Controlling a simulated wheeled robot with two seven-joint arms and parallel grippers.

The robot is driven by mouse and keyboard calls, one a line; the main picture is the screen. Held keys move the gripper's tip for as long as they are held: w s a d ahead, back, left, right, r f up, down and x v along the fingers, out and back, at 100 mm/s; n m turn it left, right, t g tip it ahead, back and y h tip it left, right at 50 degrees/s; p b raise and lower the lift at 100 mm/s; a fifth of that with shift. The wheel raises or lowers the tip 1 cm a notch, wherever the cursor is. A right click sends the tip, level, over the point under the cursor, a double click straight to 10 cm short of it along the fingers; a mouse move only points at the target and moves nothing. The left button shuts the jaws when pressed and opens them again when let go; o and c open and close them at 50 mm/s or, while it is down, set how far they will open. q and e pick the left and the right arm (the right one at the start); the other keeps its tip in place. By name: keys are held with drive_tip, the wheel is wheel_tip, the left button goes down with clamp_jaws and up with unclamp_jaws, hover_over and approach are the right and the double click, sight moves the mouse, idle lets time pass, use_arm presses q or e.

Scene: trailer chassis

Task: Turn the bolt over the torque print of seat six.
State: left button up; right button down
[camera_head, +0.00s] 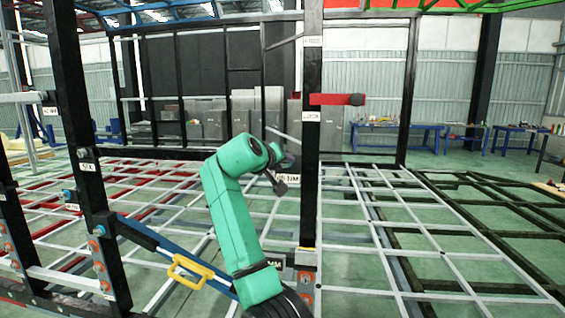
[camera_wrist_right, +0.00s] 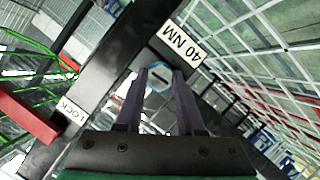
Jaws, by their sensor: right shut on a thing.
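My right gripper (camera_head: 281,181) is at the black upright post (camera_head: 310,190) in the head view, beside a small white torque print (camera_head: 290,177). In the right wrist view, the print (camera_wrist_right: 180,45) reads "40 NM". The bolt (camera_wrist_right: 158,75), with a light blue hexagonal rim and a dark slot, sits on the black post just below that print in this view. The two fingers of my right gripper (camera_wrist_right: 158,70) are shut on the bolt, one on each side. The gripper hides the bolt in the head view. My left gripper is not in view. I cannot make out a seat number.
A red lever (camera_head: 335,99) sticks out from the post above a "LOCK" label (camera_head: 311,116). A blue bar (camera_head: 155,240) with a yellow handle (camera_head: 190,272) runs low at the left. Another black post (camera_head: 85,130) carries several orange fittings (camera_head: 99,250).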

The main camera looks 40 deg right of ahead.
drive_tip(key=m+t+y, duration=0.1)
drive_tip(key=m, duration=0.1)
drive_tip(key=m+t+y, duration=0.1)
drive_tip(key=m, duration=0.1)
drive_tip(key=shift+s+d+f, duration=0.1)
drive_tip(key=shift+f, duration=0.1)
drive_tip(key=m+t+y, duration=0.1)
drive_tip(key=m, duration=0.1)
drive_tip(key=m+t+y, duration=0.1)
drive_tip(key=m, duration=0.1)
drive_tip(key=shift+s+d+m+t+b, duration=0.1)
drive_tip(key=shift+m+t+b, duration=0.3)
idle(0.5)
drive_tip(key=c, duration=0.6)
unclamp_jaws()
drive_tip(key=shift+c, duration=0.2)
drive_tip(key=shift+o, duration=0.6)
drive_tip(key=shift+s+r, duration=0.2)
